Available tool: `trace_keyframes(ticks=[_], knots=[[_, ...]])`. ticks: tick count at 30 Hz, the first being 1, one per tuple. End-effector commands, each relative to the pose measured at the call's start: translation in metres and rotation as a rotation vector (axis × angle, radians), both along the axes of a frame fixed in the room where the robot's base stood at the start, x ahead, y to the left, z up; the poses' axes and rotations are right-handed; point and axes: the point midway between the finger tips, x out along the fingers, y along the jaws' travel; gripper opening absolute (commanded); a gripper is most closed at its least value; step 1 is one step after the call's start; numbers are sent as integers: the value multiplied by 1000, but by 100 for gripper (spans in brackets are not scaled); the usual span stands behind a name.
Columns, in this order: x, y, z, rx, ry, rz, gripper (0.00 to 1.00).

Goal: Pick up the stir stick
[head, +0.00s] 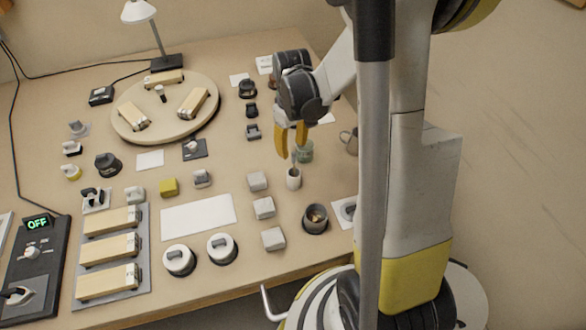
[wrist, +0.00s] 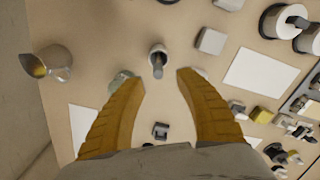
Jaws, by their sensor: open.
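In the head view the cup (head: 294,181) stands on the bench, with the stick's upper part (head: 294,162) rising just below my gripper. My gripper (head: 291,149) has yellow fingers and points down above the cup. In the wrist view my gripper (wrist: 160,76) is open and empty, its fingertips on either side of the stick's line. Whether the fingers reach down around the stick I cannot tell.
A greenish glass jar (head: 304,152) stands close behind the cup, partly hidden by a finger in the wrist view. A metal pitcher (wrist: 48,62) is to the left there. Grey blocks (head: 257,181) and a dark pot (head: 316,219) are nearby. A white sheet (head: 198,215) lies flat.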

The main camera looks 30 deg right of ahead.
Motion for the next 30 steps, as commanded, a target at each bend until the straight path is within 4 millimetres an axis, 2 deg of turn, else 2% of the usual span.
trace_keyframes(ticks=[9,12,17,18,20,21,22,30], knots=[[-6,-3,-46,0,0,0,40],[-6,-3,-51,0,-1,0,40],[-6,-3,-49,0,-1,0,40],[-6,-3,-49,0,-1,0,36],[-6,-3,-49,0,-1,0,18],[-6,-3,-49,0,-1,0,6],[-6,-3,-49,0,-1,0,0],[-6,-3,-49,0,-1,0,0]])
